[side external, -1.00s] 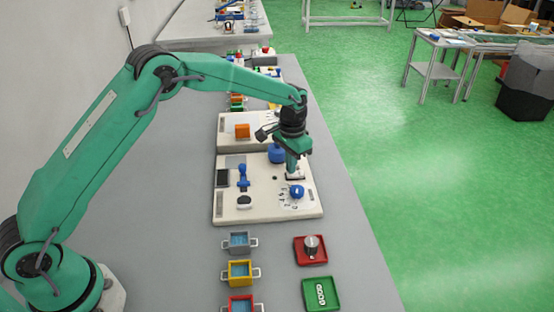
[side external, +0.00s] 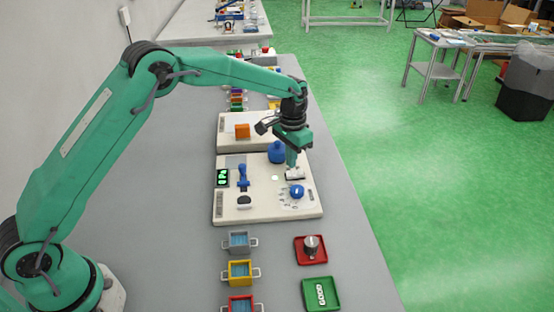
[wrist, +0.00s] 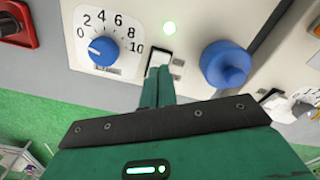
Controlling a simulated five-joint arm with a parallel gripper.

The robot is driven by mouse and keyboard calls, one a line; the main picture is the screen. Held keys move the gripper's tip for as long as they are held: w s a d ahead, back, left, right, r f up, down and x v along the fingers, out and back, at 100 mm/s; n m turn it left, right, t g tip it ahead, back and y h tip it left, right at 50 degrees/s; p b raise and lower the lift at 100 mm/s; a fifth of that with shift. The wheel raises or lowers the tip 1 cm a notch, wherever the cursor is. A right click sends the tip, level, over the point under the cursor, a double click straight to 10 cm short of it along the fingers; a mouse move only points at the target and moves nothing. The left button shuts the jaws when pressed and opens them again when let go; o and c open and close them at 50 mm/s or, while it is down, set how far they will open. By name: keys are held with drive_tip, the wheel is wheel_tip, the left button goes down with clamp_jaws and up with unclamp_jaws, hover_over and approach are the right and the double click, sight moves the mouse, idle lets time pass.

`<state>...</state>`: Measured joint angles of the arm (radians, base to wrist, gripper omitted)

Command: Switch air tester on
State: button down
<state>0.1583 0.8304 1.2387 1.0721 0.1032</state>
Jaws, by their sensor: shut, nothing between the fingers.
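The air tester (side external: 262,212) is a white panel on the bench. Its display (side external: 223,178) glows green. The white rocker switch (side external: 296,175) is right under my gripper (side external: 292,166); the wrist view shows the switch (wrist: 160,59) just beyond my fingertips (wrist: 158,72). The fingers are shut with nothing between them. I cannot tell whether they touch the switch. The blue dial (wrist: 102,49) beside it points near 0.
A round blue part (wrist: 225,65) stands up close beside the switch. A blue lever (side external: 242,178) stands on the panel's left. Colored bins (side external: 239,268), a red tray (side external: 325,255) and a green tray (side external: 333,296) lie in front. The left bench is clear.

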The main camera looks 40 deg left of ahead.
sight(290, 173)
drive_tip(key=shift+r, duration=2.25)
drive_tip(key=shift+r, duration=0.15)
drive_tip(key=s+a+r+n+t, duration=0.1)
drive_tip(key=s+a+r+t, duration=0.35)
drive_tip(key=s+r, duration=1.1)
drive_tip(key=s+a+n, duration=0.1)
drive_tip(key=s+a, duration=0.1)
drive_tip(key=s, duration=0.8)
drive_tip(key=s+a+f+n+t, duration=0.1)
drive_tip(key=s+a, duration=0.1)
drive_tip(key=s, duration=0.7)
drive_tip(key=shift+s+a+f, duration=0.2)
drive_tip(key=shift+s+a, duration=0.15)
